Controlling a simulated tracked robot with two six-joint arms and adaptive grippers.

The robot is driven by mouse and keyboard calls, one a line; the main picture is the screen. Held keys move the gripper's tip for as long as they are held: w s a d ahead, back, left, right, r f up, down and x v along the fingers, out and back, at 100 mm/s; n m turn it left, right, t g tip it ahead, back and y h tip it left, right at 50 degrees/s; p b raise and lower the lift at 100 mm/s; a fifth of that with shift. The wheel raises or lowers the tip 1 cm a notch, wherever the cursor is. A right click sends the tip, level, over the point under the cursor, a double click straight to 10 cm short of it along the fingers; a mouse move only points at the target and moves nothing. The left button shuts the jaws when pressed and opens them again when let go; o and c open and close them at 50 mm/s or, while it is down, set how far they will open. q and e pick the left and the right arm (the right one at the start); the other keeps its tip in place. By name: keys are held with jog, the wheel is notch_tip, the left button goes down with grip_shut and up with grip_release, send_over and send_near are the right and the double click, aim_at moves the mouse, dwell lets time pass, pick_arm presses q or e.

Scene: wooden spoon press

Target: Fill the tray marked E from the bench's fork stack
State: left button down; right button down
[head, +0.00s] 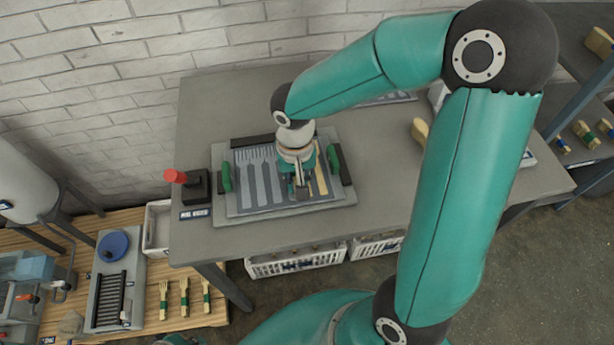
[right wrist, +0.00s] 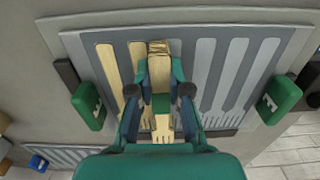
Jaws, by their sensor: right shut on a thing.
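A grey tray with fork-shaped slots (head: 262,207) lies on the bench, with green grips at its ends; I cannot read its mark. In the right wrist view the tray (right wrist: 215,35) has a wooden fork (right wrist: 109,65) in its leftmost slot and wood showing in the slot beside it. Several slots to the right are empty. My right gripper (head: 300,190) is over the tray. In the wrist view it (right wrist: 160,105) is shut on a banded wooden fork bundle (right wrist: 159,68), tines towards me. I cannot tell whether the bundle touches the tray. My left gripper is not in view.
A red-topped device (head: 196,186) stands left of the tray. A wooden piece (head: 420,130) lies on the bench at the right, partly behind my arm. White crates (head: 295,262) sit below the bench. Fork bundles (head: 184,297) lie on a lower wooden table at the left.

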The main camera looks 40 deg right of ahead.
aim_at(247, 196)
jog(key=shift+w+a, duration=0.25)
jog(key=shift+a, duration=0.25)
jog(key=shift+w+a+b, duration=0.15)
jog(key=shift+w+a, duration=0.3)
jog(key=shift+a, duration=0.25)
jog(key=shift+w+a+b, duration=0.2)
jog(key=shift+w+a, duration=0.25)
jog(key=shift+a, duration=0.3)
jog(key=shift+w+a+b, duration=0.15)
jog(key=shift+w+a, duration=0.3)
jog(key=shift+a, duration=0.25)
jog(key=shift+w+a, duration=0.45)
jog(key=shift+a, duration=0.25)
jog(key=shift+w+a, duration=0.4)
jog(key=shift+a, duration=0.35)
jog(key=shift+w+a, duration=0.45)
jog(key=shift+a, duration=0.25)
jog(key=shift+r+p, duration=1.5)
jog(key=shift+r, duration=1.05)
